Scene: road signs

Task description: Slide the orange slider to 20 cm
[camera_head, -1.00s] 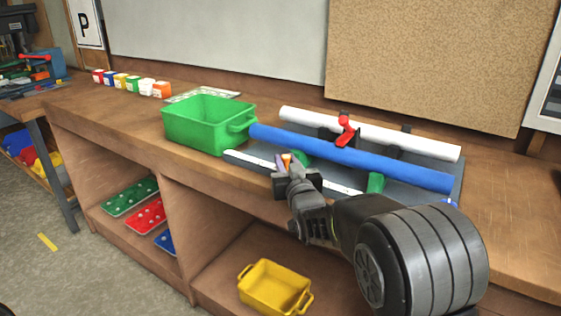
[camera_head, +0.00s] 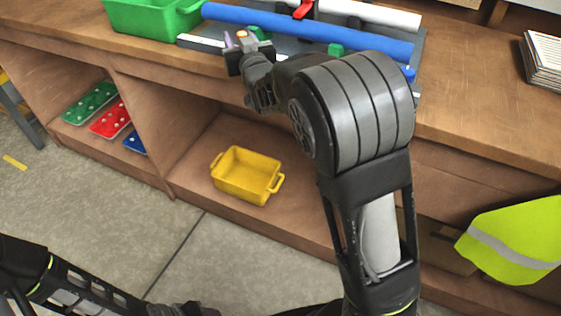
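The orange slider (camera_head: 242,34) shows as a small orange spot at the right gripper, near the left part of the white ruler strip (camera_head: 200,42) in front of the blue pipe. My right gripper (camera_head: 237,40) is at the slider, with purple-tipped fingers partly hidden by its own wrist. I cannot tell whether the fingers are shut on the slider. The ruler's marks are too small to read, and my arm hides part of the strip. My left arm comes in at the lower left, but its gripper cannot be made out.
The blue pipe (camera_head: 315,31) and white pipe (camera_head: 372,14) lie behind the ruler, with a red clamp (camera_head: 304,9) between. A green bin (camera_head: 152,14) stands at the left. A yellow bin (camera_head: 246,172) sits on the lower shelf.

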